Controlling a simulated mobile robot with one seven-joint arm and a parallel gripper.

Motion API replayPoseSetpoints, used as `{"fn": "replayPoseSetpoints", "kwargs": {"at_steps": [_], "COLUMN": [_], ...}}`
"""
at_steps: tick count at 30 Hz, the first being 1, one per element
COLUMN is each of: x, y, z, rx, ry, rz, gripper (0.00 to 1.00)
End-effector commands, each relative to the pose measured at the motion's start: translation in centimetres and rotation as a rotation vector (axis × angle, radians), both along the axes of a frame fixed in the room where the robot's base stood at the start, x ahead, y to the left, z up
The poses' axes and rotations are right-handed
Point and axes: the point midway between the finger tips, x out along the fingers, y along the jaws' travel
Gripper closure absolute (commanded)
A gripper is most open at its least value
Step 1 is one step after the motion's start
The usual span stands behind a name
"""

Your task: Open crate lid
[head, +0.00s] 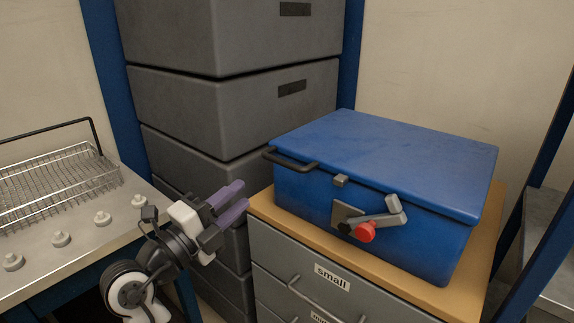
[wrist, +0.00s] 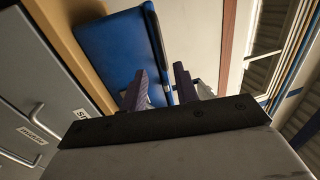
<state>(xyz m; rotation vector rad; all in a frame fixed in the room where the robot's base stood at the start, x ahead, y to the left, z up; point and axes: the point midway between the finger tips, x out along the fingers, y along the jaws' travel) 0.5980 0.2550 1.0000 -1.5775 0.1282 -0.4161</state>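A blue crate (head: 300,196) with its lid (head: 385,155) shut stands on a wooden-topped drawer cabinet in the head view. A dark bar handle (head: 290,160) sticks out at the lid's left end. A grey latch with a lever and a red knob (head: 365,232) is on the crate's front. My gripper (head: 228,196) is left of the crate, apart from it, with purple fingers. The fingers are spread with an empty gap in the wrist view (wrist: 162,82). The blue crate also shows there, tilted (wrist: 115,50), partly behind a finger.
The drawer cabinet (head: 290,262) has a label reading "small" and bar handles. Tall grey stacked boxes (head: 235,100) stand behind my gripper. A bench (head: 75,235) with a wire basket (head: 60,185) and several small knobs is at the left. Blue posts flank the area.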

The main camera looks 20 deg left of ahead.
Motion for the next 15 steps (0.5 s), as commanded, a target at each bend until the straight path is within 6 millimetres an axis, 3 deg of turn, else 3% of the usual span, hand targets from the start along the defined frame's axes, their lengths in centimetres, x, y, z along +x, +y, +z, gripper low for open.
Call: {"fn": "replayPoseSetpoints", "kwargs": {"at_steps": [15], "x": [9.3], "y": [-3.5], "z": [2.2], "rx": [-0.001], "ry": [0.001], "rz": [-0.005], "gripper": [0.70]}}
